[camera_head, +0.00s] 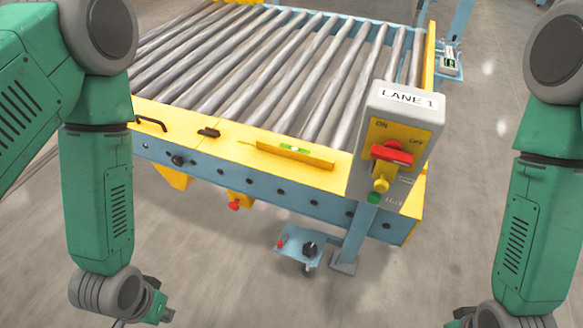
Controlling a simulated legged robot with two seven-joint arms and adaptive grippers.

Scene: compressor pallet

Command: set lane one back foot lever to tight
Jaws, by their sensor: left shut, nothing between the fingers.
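The lane one control box (400,125) stands on a blue post at the right front corner of the roller conveyor, with a red switch handle (391,154). A low blue foot plate (298,246) with a red knob and a black knob is near the post base. Another blue plate (449,66) with a green marked part lies behind the conveyor's right side. I cannot tell which carries the back foot lever or its setting. My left gripper (160,312) is shut and empty at the lower left, away from these. My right gripper (466,316) barely shows at the bottom edge.
The conveyor (270,190) has a blue and yellow frame with metal rollers (270,70). A red knob (234,206) hangs below its front edge, and a black handle (151,123) sits on top. The grey floor (220,280) in front is clear.

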